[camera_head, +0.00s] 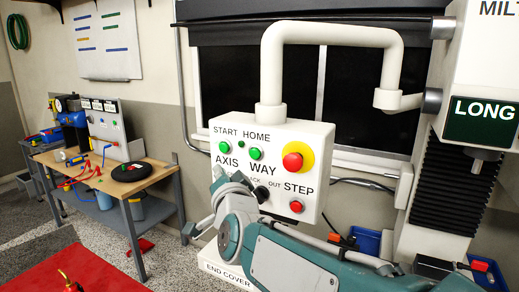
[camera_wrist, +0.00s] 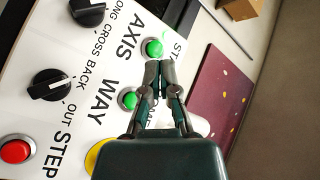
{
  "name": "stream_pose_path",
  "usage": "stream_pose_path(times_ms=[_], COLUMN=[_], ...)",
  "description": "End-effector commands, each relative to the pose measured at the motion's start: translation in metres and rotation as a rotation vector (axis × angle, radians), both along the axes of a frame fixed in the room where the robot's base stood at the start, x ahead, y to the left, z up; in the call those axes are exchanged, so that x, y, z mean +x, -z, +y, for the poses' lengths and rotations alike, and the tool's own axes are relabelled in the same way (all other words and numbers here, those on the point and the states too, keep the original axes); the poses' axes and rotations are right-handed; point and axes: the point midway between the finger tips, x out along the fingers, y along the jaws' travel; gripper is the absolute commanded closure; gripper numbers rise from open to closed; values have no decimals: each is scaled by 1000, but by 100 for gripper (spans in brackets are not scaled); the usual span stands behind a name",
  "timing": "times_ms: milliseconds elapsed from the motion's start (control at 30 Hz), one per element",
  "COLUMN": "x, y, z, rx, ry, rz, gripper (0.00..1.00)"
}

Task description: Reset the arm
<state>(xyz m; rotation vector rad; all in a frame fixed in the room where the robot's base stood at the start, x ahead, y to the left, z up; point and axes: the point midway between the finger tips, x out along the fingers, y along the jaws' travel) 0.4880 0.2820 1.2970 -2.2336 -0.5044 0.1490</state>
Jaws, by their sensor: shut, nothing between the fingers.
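My gripper (camera_wrist: 160,68) is shut and empty in the wrist view, its two fingertips together. They overlap the panel face close to the green START button (camera_wrist: 153,48), with the green HOME button (camera_wrist: 128,99) beside the fingers. I cannot tell whether the fingertips touch the panel. In the head view my arm reaches up from the lower right to the lower left of the white control panel (camera_head: 325,150), hiding part of its face. The panel also shows a red and yellow stop button (camera_head: 297,160) and a red STEP button (camera_head: 296,206).
The panel hangs from a thick white bent pipe (camera_head: 270,70). A white machine column (camera_head: 465,50) stands at the right. A wooden workbench (camera_head: 155,177) stands at the left, with a red mat (camera_head: 85,270) in front. Blue bins (camera_head: 367,240) sit behind my arm.

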Motion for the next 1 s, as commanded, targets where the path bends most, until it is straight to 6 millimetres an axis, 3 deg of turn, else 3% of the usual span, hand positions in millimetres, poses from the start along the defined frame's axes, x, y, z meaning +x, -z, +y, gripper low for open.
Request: stream_pose_path(times_ms=[33,267,467,600,700,800,1000], x=[-6,-53,-122,-181,-214,-232,-238], y=[6,62,122,161,180,190,193], z=[-25,-118,-199,-246,-267,-277,-279], rx=[-72,-440,-723,-875,-942,-975,-985], ry=[6,-8,-25,-46,-64,-77,-84], rz=[33,253,498,688,795,855,876], gripper=[100,100,100,100,100,100,100])
